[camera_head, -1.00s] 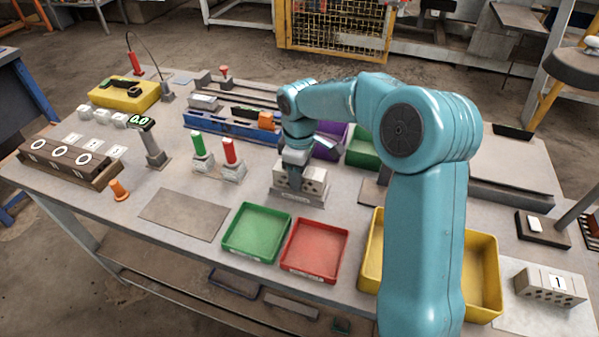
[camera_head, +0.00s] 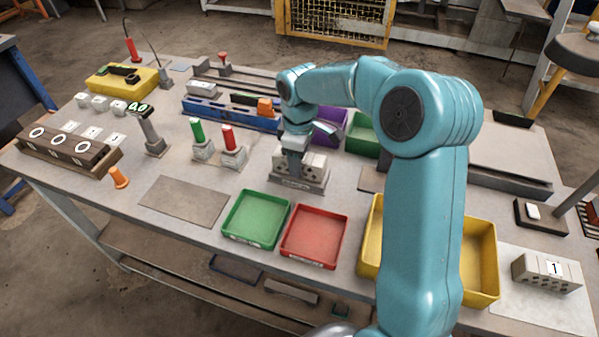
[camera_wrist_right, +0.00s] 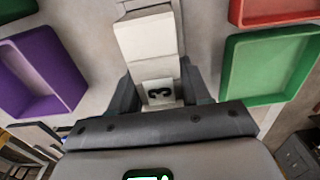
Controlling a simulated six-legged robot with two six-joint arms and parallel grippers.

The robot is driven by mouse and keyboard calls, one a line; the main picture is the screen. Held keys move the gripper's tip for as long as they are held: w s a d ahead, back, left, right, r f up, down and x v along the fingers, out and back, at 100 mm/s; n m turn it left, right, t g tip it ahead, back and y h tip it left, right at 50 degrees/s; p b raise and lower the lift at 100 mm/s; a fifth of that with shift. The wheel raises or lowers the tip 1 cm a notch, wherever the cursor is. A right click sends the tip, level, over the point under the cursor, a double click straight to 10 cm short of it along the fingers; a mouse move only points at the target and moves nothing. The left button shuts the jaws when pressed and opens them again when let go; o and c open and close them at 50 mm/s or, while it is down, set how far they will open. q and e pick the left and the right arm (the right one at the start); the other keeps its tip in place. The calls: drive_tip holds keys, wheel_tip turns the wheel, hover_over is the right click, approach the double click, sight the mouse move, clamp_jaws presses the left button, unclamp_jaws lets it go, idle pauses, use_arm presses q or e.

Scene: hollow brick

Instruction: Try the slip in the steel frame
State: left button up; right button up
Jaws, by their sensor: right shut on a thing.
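My right gripper (camera_head: 293,160) is shut on a pale block marked 3 (camera_wrist_right: 158,92), which shows between the dark jaws in the right wrist view. In the head view the gripper points down at a pale block with dark holes (camera_head: 317,161). That block stands on the low grey steel frame (camera_head: 300,184). The gripper hides part of the block, and I cannot tell how deep or how straight the held piece sits. My left gripper is not in view.
A green tray (camera_head: 255,220) and a red tray (camera_head: 314,237) lie in front, a yellow bin (camera_head: 480,262) to the right. Purple (camera_head: 332,125) and green (camera_head: 361,142) bins stand behind. Green (camera_head: 198,132) and red (camera_head: 229,138) posts are left. A holed brick marked 1 (camera_head: 546,272) lies far right.

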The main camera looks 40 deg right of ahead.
drive_tip(key=shift+r+p, duration=1.95)
drive_tip(key=shift+r, duration=0.55)
